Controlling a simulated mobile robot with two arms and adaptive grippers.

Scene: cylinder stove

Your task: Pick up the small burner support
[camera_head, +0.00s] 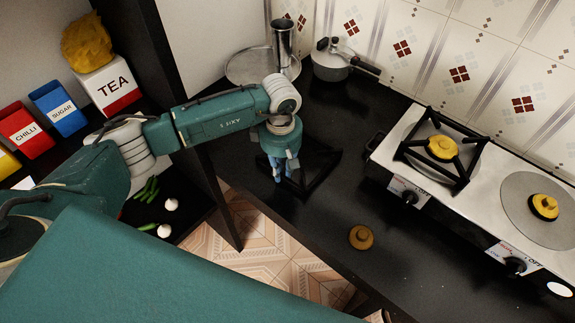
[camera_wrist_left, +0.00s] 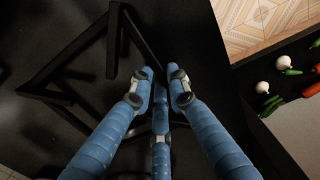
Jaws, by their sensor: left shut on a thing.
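The small burner support (camera_head: 322,165) is a black metal frame on the dark counter, left of the stove. In the left wrist view its bars (camera_wrist_left: 113,42) show at the upper left, and one bar runs down to my fingertips. My left gripper (camera_head: 284,172) points down at the left side of the frame; its blue fingers (camera_wrist_left: 160,88) are shut on the support. The exact contact is hard to see, dark on dark. I cannot tell whether the support is lifted off the counter. My right gripper is not in view.
A white stove (camera_head: 412,118) on the right carries another black support (camera_head: 462,178) around a brass burner. A loose brass burner cap (camera_head: 361,237) lies on the counter. A pot (camera_head: 331,66), a steel tumbler (camera_head: 283,40) and a plate (camera_head: 243,68) stand behind.

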